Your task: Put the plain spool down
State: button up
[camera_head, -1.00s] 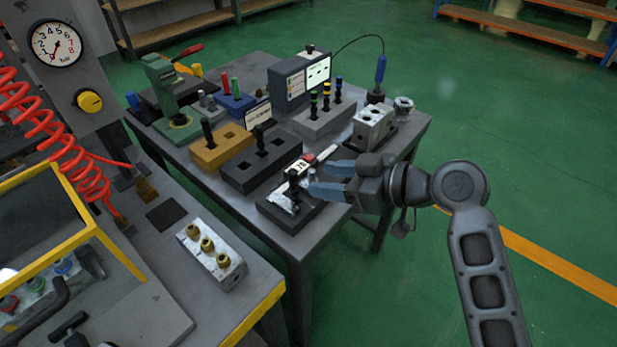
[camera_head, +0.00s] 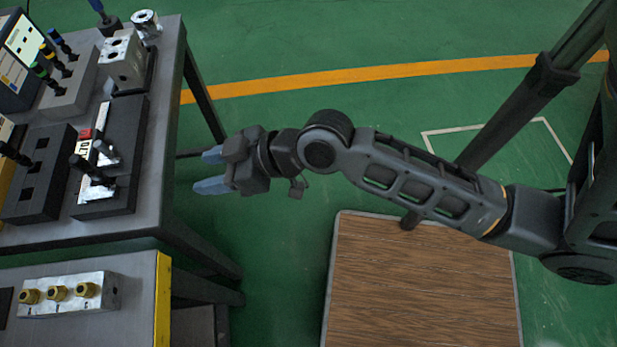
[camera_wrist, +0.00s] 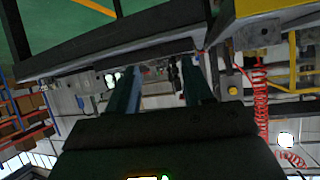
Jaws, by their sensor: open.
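My gripper (camera_head: 207,171) is open and empty, over the green floor just right of the main table's edge. Its two fingers also show in the wrist view (camera_wrist: 160,88), with nothing between them. A black spool without a coloured band (camera_head: 92,172) stands tilted in the picture on the black block with a silver plate (camera_head: 125,130) at the table's right side. A shorter grey pin (camera_head: 104,152) is beside it. Another dark spool (camera_head: 14,154) stands at the black slotted block (camera_head: 45,165). I cannot tell which dark spool is the plain one.
A grey block (camera_head: 68,85) holds spools with green, yellow and blue bands. A metal valve block (camera_head: 122,60) stands at the back. A silver block with brass fittings (camera_head: 100,290) lies on the front bench. A wooden platform (camera_head: 420,285) is on the floor.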

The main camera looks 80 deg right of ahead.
jog(key=s+a+r+t, duration=0.1)
jog(key=s+r, duration=0.3)
jog(key=s, duration=0.6)
jog(key=s+a+r+t+h, duration=0.1)
jog(key=s+a+r, duration=0.2)
jog(key=s, duration=0.7)
jog(key=shift+r+m+t+h, duration=0.3)
jog(key=shift+r+m, duration=0.1)
jog(key=shift+r, duration=0.4)
